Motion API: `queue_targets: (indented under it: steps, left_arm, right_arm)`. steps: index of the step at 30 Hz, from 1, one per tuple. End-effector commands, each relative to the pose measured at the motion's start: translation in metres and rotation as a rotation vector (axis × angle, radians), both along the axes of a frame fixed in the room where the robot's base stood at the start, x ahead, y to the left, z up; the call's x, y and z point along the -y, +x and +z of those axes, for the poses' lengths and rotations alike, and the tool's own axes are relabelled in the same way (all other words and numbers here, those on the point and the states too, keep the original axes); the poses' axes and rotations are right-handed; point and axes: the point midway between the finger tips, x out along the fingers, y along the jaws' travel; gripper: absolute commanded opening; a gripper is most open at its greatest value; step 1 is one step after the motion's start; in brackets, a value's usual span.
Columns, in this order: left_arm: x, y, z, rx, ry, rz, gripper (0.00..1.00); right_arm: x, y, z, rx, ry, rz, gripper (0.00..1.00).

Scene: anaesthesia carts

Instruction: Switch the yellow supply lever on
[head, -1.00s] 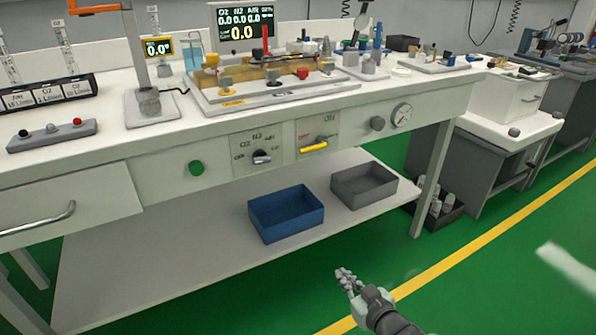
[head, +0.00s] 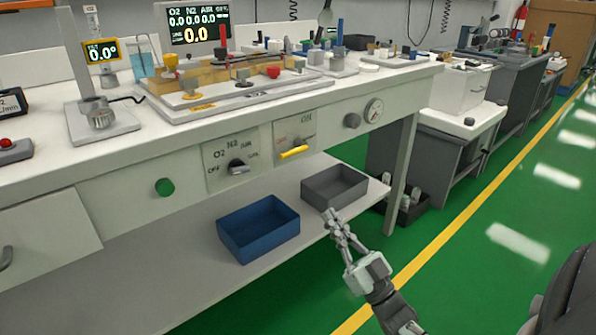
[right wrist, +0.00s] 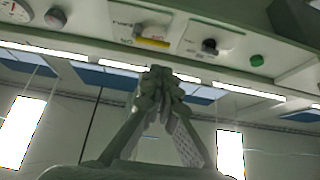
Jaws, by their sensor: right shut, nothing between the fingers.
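The yellow supply lever (head: 294,153) sits on a white plate (head: 308,132) on the front panel of the workbench. It lies nearly level, its right end slightly higher, near the plate's lower edge. It also shows in the right wrist view (right wrist: 152,43), above the fingertips. My right gripper (head: 336,220) is shut and empty, below and to the right of the lever, in front of the lower shelf. It is apart from the lever. In the right wrist view its fingers (right wrist: 160,75) are together. My left gripper is not in view.
A black selector knob (head: 238,167) and a green button (head: 164,187) are left of the lever. A grey knob (head: 352,121) and a round gauge (head: 374,110) are right. Blue (head: 258,228) and grey (head: 334,187) bins stand on the lower shelf. Green floor is open in front.

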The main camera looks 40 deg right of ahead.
Motion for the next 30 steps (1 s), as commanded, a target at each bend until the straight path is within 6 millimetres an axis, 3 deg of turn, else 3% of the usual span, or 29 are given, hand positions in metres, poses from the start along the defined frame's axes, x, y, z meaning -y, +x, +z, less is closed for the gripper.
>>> queue_targets:
  steps: [7,21,30]
  left_arm:
    - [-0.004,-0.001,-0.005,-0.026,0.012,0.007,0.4]
    - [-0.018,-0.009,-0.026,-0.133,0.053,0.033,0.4]
    - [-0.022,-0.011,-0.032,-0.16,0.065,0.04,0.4]
  right_arm:
    - [-0.002,0.019,0.014,0.004,-0.001,0.0,0.0]
    - [-0.008,0.097,0.066,0.002,-0.001,0.0,0.0]
    - [-0.009,0.116,0.077,-0.002,0.0,0.0,0.0]
